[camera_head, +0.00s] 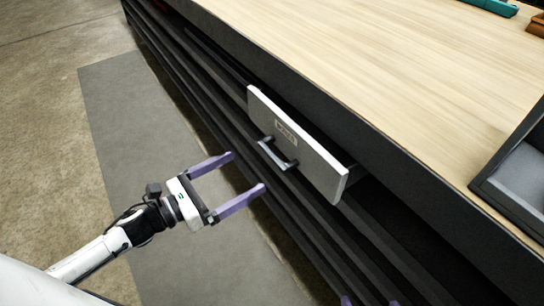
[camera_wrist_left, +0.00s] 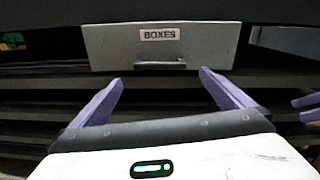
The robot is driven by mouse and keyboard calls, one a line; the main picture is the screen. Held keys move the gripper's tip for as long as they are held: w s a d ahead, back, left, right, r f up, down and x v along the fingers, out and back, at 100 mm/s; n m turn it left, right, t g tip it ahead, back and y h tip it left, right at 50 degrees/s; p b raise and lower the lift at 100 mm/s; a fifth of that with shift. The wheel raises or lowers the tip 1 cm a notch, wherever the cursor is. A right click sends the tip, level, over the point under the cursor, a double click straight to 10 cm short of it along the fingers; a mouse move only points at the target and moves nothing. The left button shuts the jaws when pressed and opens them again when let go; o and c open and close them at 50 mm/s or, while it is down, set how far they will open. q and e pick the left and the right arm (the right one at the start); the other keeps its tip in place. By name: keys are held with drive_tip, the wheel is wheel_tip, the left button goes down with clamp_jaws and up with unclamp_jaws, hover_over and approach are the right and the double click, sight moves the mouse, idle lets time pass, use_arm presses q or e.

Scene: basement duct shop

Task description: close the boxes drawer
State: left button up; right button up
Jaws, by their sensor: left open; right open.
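The boxes drawer (camera_head: 318,163) stands pulled out from under the workbench, its light grey front showing a label and a dark bar handle (camera_head: 277,154). In the left wrist view the drawer front (camera_wrist_left: 110,48) faces me and its label reads BOXES. My left gripper (camera_head: 248,170) is open and empty, its purple fingers pointing at the drawer front with a gap between. In the wrist view the handle (camera_wrist_left: 160,65) lies between and beyond the fingertips. My right gripper (camera_head: 370,301) shows only as purple fingertips at the bottom edge, apart from the drawer.
The wooden workbench top (camera_head: 370,60) overhangs the drawer. Dark rails (camera_head: 215,85) run along the bench below it. A dark tray (camera_head: 520,175) sits on the bench at right, and a teal object (camera_head: 492,5) lies at the back. A grey mat (camera_head: 130,120) covers clear floor in front.

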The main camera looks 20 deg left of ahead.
sight(270, 157)
use_arm(q)
drive_tip(key=shift+m+h, duration=0.3)
drive_tip(key=shift+m, duration=0.6)
drive_tip(key=b+x, duration=0.1)
drive_tip(key=x, duration=0.9)
drive_tip(key=shift+w+r, duration=0.1)
drive_tip(key=shift+w, duration=0.15)
use_arm(e)
drive_tip(key=shift+w+a+f+g, duration=0.15)
drive_tip(key=shift+a+f+g, duration=0.15)
drive_tip(key=shift+a+f, duration=0.25)
